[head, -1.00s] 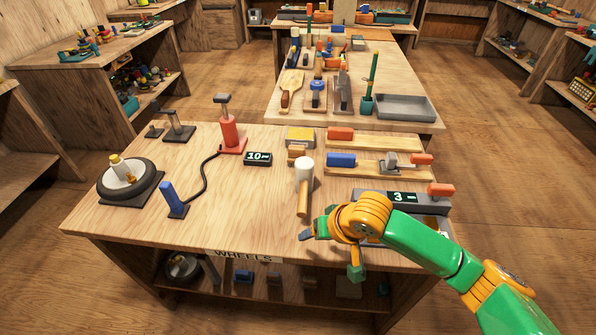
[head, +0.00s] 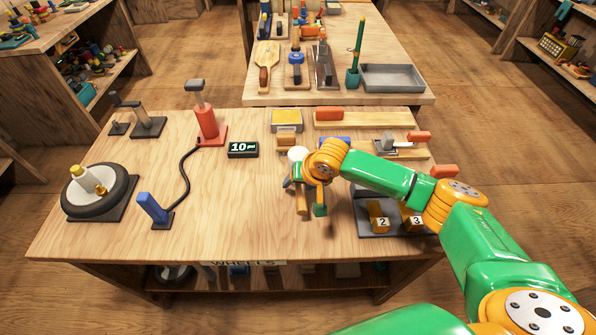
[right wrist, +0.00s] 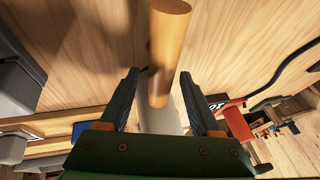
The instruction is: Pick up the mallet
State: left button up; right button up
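The mallet has a pale, whitish head (head: 297,155) and a wooden handle (head: 302,204) that points toward the table's front edge. It lies near the middle of the workbench. My right gripper (head: 304,194) is over the mallet, with one finger on each side of the handle. In the right wrist view the handle (right wrist: 170,40) runs between the two dark fingers (right wrist: 160,88). The fingers are apart, with a visible gap on both sides of the handle. The gripper hides part of the mallet's head and upper handle in the head view. My left gripper is out of view.
A grey holder (head: 368,226) with numbered blocks stands right of the mallet. A black display (head: 243,149), a red pump (head: 208,122) and a wheel (head: 97,190) are to the left. Wooden boards (head: 365,119) lie behind. The bench's front middle is clear.

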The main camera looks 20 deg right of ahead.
jog(key=shift+s+d+r, duration=0.1)
jog(key=shift+s+r, duration=0.05)
jog(key=shift+s, duration=0.05)
jog(key=c, duration=0.7)
grip_shut()
jog(key=shift+w, duration=0.1)
